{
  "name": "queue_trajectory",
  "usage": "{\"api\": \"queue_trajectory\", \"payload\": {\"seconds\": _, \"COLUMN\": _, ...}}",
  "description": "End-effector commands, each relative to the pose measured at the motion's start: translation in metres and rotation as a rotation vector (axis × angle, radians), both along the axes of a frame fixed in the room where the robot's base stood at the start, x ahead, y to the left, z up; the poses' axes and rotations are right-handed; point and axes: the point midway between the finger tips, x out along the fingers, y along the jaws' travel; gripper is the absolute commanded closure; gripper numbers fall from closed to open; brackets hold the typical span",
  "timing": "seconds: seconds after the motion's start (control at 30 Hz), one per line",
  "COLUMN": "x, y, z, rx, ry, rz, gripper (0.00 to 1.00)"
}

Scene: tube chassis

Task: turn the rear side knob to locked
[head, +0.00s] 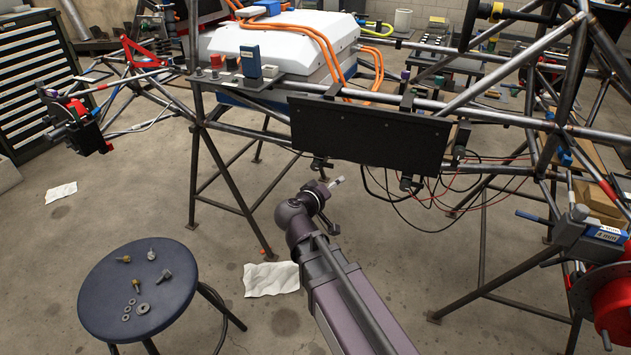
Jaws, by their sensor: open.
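A black side panel (368,135) hangs on the tube chassis (470,112) in the middle of the head view. Two small dark knob-like fittings sit at its lower edge, a left one (320,163) and a right one (405,184). They are too small to tell their turned position, and I cannot tell which is the rear knob. My gripper (338,187) is open and empty, in front of and below the panel's lower left part, near the left fitting in the picture. A gap seems to remain between them, though depth is hard to judge.
Thin black and red wires (430,198) hang below the panel's right end. Dark support stands (243,205) hold the chassis. A round stool (138,290) with bolts and washers stands at the lower left. A blue-and-grey box-like part (588,235) is at right. The floor between is mostly open.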

Motion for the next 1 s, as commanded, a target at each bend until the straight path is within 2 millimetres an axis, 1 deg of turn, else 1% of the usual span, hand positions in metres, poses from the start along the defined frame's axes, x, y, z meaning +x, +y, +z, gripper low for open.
{"api": "queue_trajectory", "payload": {"seconds": 0.03, "x": 0.001, "y": 0.013, "z": -0.015, "rx": -0.017, "ry": -0.026, "rz": 0.028, "gripper": 0.22}}
{"api": "queue_trajectory", "payload": {"seconds": 0.2, "x": 0.0, "y": 0.048, "z": -0.026, "rx": -0.068, "ry": -0.114, "rz": 0.113, "gripper": 0.22}}
{"api": "queue_trajectory", "payload": {"seconds": 0.3, "x": -0.001, "y": 0.066, "z": -0.031, "rx": -0.093, "ry": -0.154, "rz": 0.155, "gripper": 0.22}}
{"api": "queue_trajectory", "payload": {"seconds": 0.43, "x": -0.003, "y": 0.082, "z": -0.034, "rx": -0.114, "ry": -0.192, "rz": 0.195, "gripper": 0.22}}
{"api": "queue_trajectory", "payload": {"seconds": 0.63, "x": -0.005, "y": 0.093, "z": -0.033, "rx": -0.127, "ry": -0.215, "rz": 0.222, "gripper": 0.22}}
{"api": "queue_trajectory", "payload": {"seconds": 1.0, "x": -0.005, "y": 0.093, "z": -0.032, "rx": -0.127, "ry": -0.215, "rz": 0.222, "gripper": 0.22}}
